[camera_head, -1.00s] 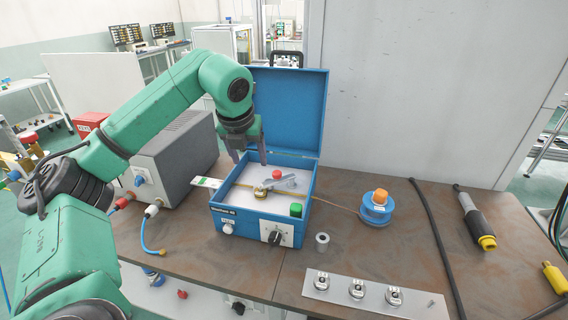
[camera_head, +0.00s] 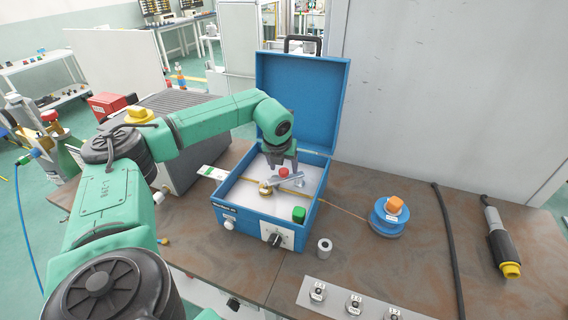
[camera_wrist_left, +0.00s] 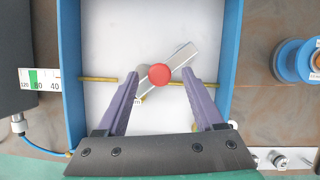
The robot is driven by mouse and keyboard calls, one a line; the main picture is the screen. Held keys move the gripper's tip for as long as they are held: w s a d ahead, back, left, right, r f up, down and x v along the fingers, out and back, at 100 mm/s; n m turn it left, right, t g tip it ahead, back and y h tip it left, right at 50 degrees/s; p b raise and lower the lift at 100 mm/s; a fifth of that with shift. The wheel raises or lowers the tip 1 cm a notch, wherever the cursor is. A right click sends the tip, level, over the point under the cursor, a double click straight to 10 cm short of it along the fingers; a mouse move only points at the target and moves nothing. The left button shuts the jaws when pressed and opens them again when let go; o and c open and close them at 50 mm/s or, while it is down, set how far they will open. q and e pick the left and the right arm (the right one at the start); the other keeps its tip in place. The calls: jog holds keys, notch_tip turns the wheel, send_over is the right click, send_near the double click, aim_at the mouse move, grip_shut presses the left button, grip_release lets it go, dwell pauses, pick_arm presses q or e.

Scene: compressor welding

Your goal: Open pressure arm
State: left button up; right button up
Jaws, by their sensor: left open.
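The pressure arm (camera_head: 291,180) is a grey metal lever inside the open blue box (camera_head: 236,233), lying at a slant over a thin brass rod. Its red knob (camera_head: 283,173) shows between and below my left gripper's fingers. My left gripper (camera_head: 282,164) is open above the knob. In the left wrist view, the open left gripper (camera_wrist_left: 160,72) has one finger on each side of the red knob (camera_wrist_left: 159,75); I cannot tell whether they touch it. The lever (camera_wrist_left: 182,57) slants up to the right there. My right gripper is not in view.
The box lid (camera_head: 302,100) stands upright behind. A green button (camera_head: 299,214) sits in the box's front corner. A grey metal cylinder (camera_head: 324,248), a blue spool (camera_head: 387,218) and a black-and-yellow tool (camera_head: 500,240) are on the brown table. A grey machine (camera_head: 165,140) stands left.

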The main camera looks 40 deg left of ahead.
pick_arm(q)
jog(key=shift+w+a+f, duration=0.1)
jog(key=shift+w+f, duration=0.1)
jog(key=shift+f, duration=0.4)
jog(key=shift+s, duration=0.15)
grip_shut()
jog(key=shift+r, duration=0.1)
dwell(0.7)
